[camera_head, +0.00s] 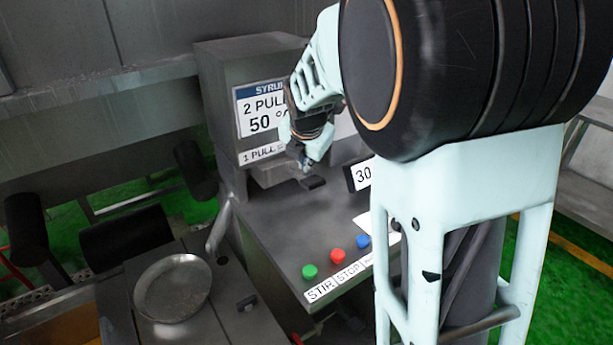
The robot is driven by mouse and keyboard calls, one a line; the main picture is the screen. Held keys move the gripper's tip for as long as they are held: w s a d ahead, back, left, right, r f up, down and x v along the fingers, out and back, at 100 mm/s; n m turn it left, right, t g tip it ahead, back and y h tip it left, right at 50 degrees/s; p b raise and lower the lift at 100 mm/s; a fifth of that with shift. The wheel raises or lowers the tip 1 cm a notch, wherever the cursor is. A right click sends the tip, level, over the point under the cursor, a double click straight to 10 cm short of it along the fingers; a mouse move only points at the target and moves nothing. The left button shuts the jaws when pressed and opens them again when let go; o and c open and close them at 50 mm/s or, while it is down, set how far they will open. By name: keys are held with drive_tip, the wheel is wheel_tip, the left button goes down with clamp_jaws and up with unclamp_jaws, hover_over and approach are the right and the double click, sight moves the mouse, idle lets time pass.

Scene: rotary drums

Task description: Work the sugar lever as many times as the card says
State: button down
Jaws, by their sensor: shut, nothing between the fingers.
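A grey machine housing (215,95) carries a white card (249,118) headed SYRUP, with "2 PULL" and "50" readable; its right side is hidden behind my arm. A smaller strip (261,153) below it starts with "1 PULL". My gripper (306,167) is shut and empty, pointing down in front of the housing. Just below its fingertips is a small dark flat piece (312,182), which may be the lever's end; I cannot tell whether the fingers touch it. No lever is labelled sugar in view.
A panel holds green (309,271), red (337,256) and blue (363,241) buttons, with STIR and STOP labels. A display (361,175) reads 30, partly hidden by my arm. A round metal pan (172,288) sits at lower left. My arm covers much of the right side.

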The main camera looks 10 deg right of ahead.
sight(309, 186)
drive_tip(key=shift+f+b, duration=0.35)
drive_tip(key=shift+f, duration=0.05)
drive_tip(key=shift+s+d+f+b, duration=0.1)
drive_tip(key=shift+s+f+b, duration=0.15)
drive_tip(key=shift+f+b, duration=0.55)
drive_tip(key=shift+s+d+f+b, duration=0.1)
drive_tip(key=shift+s+f+b, duration=0.15)
drive_tip(key=shift+f+b, duration=0.55)
drive_tip(key=shift+s+d+f+b, duration=0.1)
drive_tip(key=shift+s+f+b, duration=0.3)
drive_tip(key=shift+f, duration=0.7)
idle(2.0)
drive_tip(key=shift+w, duration=0.15)
drive_tip(key=shift+w+a+r+p, duration=0.1)
drive_tip(key=shift+w+r+p, duration=0.15)
drive_tip(key=shift+r+p, duration=0.7)
drive_tip(key=shift+w+a+r+p, duration=0.1)
drive_tip(key=shift+w+r+p, duration=0.15)
drive_tip(key=shift+r+p, duration=0.65)
drive_tip(key=shift+w+a+r+p, duration=0.1)
drive_tip(key=shift+w+r+p, duration=0.15)
drive_tip(key=shift+r+p, duration=0.7)
drive_tip(key=shift+r, duration=0.4)
drive_tip(key=r+p, duration=0.2)
drive_tip(key=r, duration=0.1)
drive_tip(key=w+r+p, duration=0.1)
drive_tip(key=shift+w+a+r+p, duration=0.1)
drive_tip(key=shift+a+r+p, duration=0.15)
drive_tip(key=shift+r+p, duration=0.1)
